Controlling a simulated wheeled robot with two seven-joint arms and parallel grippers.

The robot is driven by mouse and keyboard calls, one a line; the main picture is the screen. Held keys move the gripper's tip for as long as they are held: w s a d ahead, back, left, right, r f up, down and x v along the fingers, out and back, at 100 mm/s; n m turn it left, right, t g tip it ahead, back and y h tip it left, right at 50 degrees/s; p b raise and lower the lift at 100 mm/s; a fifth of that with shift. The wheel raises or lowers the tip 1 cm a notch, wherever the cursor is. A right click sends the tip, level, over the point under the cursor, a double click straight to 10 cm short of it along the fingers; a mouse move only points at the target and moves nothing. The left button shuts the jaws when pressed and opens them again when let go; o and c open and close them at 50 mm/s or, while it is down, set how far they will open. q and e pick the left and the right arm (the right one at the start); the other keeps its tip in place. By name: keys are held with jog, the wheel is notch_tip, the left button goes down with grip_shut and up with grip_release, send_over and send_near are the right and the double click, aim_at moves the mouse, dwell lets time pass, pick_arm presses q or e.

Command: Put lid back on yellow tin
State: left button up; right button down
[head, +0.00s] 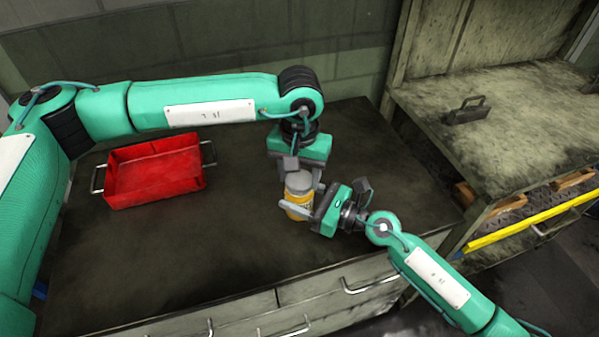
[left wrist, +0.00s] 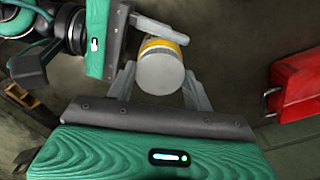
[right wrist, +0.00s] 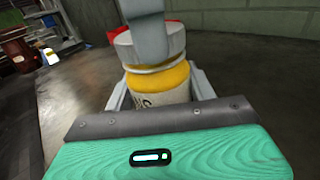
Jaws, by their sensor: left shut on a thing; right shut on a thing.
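The yellow tin (head: 297,204) stands upright near the table's front right part, with a yellow band and a pale label. My right gripper (head: 298,210) is shut on the tin's body from the right; the tin also shows in the right wrist view (right wrist: 172,80). The round grey lid (left wrist: 161,73) is at the top of the tin, and in the right wrist view the lid (right wrist: 128,48) looks slightly tilted above a pale rim. My left gripper (left wrist: 160,85) is shut on the lid from above. I cannot tell whether the lid is fully seated.
A red tray (head: 150,172) with metal side handles lies on the dark table (head: 240,240) to the left. A workbench with a dark metal handle piece (head: 467,110) and a yellow-edged drawer (head: 530,222) stands to the right. The table between the tray and the tin is clear.

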pick_arm(q)
jog(key=m, duration=0.9)
jog(key=shift+w+m, duration=0.1)
jog(key=shift+m, duration=0.3)
jog(key=o, duration=0.9)
jog(key=shift+r, duration=2.25)
jog(key=shift+c, duration=0.2)
